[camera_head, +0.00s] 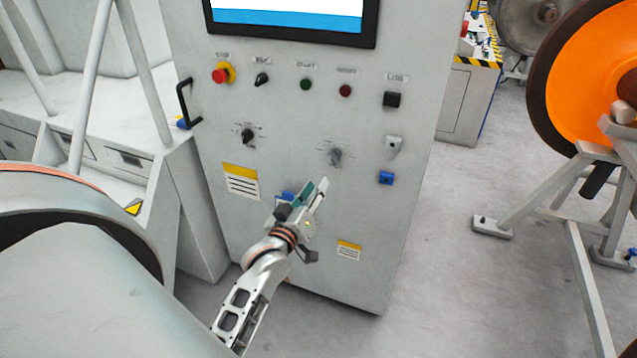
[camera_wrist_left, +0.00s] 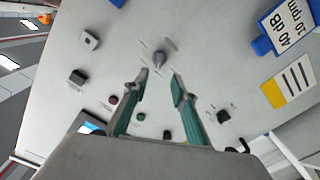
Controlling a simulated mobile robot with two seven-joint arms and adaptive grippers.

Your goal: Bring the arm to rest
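My left gripper (camera_head: 315,188) is in front of the grey control cabinet (camera_head: 300,125), low on its front panel. In the left wrist view, its two green-and-grey fingers (camera_wrist_left: 160,78) stand apart with nothing between them. A rotary knob (camera_head: 335,157) is just above the fingertips in the head view. In the wrist view, the knob (camera_wrist_left: 159,58) lies just beyond the fingertips, and I see a small gap to it. My left arm (camera_head: 245,298) reaches up from the lower left. My right gripper is not in view.
The panel carries a red emergency button (camera_head: 220,75), a black switch (camera_head: 247,136), a green button (camera_head: 306,84), and a screen (camera_head: 292,18). A black handle (camera_head: 186,103) juts out at left. An orange wheel (camera_head: 590,80) on a grey stand is at right. Floor (camera_head: 450,270) between is clear.

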